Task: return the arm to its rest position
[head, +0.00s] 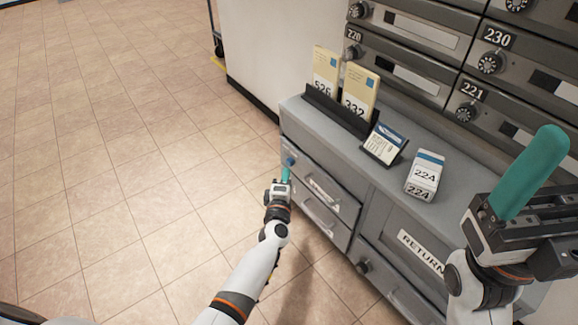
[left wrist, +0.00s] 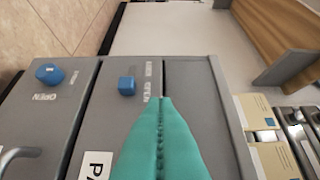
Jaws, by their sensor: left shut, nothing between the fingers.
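My left gripper (head: 286,173) is in front of the upper drawer at the left end of the grey cabinet (head: 300,113). Its teal fingers are pressed together and empty; they also show in the left wrist view (left wrist: 161,125). In the head view the tips are beside a blue knob (head: 290,161). I cannot tell whether they touch the drawer front. The left wrist view shows two blue knobs, one (left wrist: 127,86) near the fingertips and another (left wrist: 48,74) farther left. My right gripper (head: 535,172) is raised at the right edge; its finger gap is hidden.
Numbered mailboxes (head: 410,75) rise behind. Tiled floor (head: 110,150) to the left is clear.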

